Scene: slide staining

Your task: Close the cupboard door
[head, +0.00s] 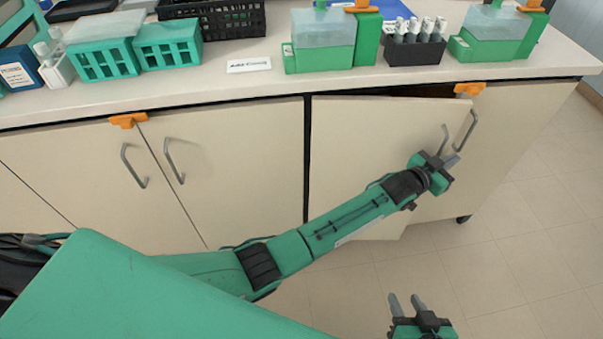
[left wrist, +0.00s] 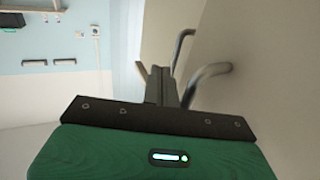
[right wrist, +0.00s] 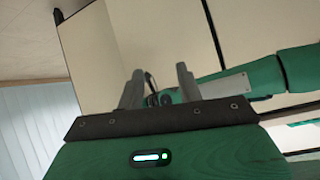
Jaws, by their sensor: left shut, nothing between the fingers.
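The cupboard door (head: 365,150) under the right part of the counter stands ajar. Its right side is swung out, with a dark gap along its top. Its grey bar handle (head: 444,138) is near its right edge. My left gripper (head: 449,160) is shut and empty, just below that handle at the door's free edge; contact cannot be told. In the left wrist view, the shut fingers (left wrist: 162,82) are beside two bar handles (left wrist: 208,76). My right gripper (head: 407,299) is open and empty, low over the floor; its parted fingers (right wrist: 159,85) also show in the right wrist view.
The neighbouring door has a bar handle (head: 467,130). Orange latches (head: 468,89) sit at the counter's front edge. The counter (head: 190,95) holds green staining boxes (head: 325,58), a black basket and racks. The tiled floor (head: 520,220) at right is clear.

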